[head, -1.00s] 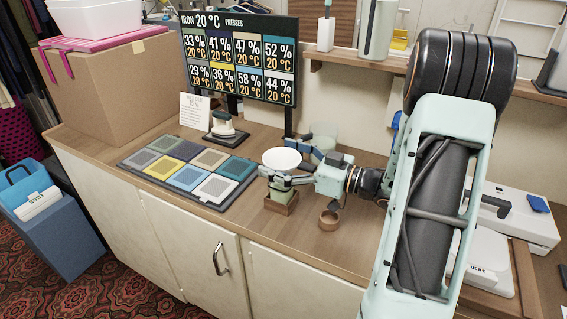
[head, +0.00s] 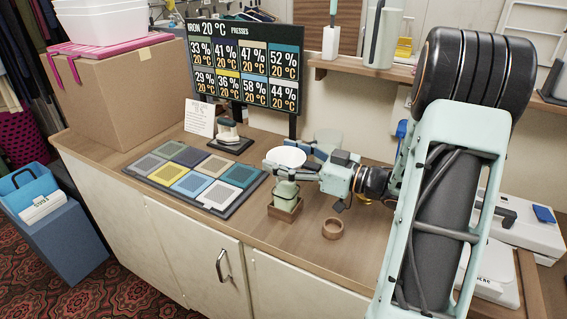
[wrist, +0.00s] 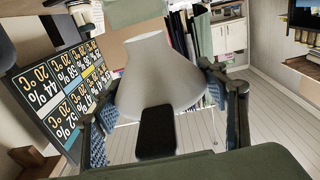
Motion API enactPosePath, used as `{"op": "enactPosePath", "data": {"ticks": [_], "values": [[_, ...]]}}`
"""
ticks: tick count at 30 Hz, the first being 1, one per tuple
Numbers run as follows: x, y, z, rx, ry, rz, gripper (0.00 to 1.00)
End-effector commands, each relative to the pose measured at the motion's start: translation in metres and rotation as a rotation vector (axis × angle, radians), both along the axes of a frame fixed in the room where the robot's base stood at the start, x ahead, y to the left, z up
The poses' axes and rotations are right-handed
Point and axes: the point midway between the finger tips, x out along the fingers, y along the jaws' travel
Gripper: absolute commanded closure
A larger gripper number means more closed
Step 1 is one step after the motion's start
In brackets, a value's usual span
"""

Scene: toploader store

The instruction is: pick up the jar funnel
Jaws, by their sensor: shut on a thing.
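The jar funnel (head: 286,157) is white with a wide round mouth. My gripper (head: 283,166) is shut on it, above the wooden counter. In the wrist view the pale funnel (wrist: 157,70) sits between my two fingers, its narrow end pointing away from its broad part. A greenish jar (head: 286,190) stands in a small wooden holder (head: 285,211) right below the funnel. The funnel looks just above the jar, but I cannot tell whether a gap is between them. The far finger is partly hidden.
A wooden ring (head: 332,228) lies right of the holder. A mat with coloured squares (head: 240,204) lies to the left. An iron (head: 229,132) and a display board (head: 245,70) stand behind. The front counter strip is clear.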

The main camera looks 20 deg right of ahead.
Motion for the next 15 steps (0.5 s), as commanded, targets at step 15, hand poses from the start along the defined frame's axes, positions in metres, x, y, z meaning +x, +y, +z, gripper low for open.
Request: {"op": "enactPosePath", "data": {"ticks": [15], "values": [[-0.058, 0.033, 0.073, -0.001, -0.002, -0.001, 0.58]]}}
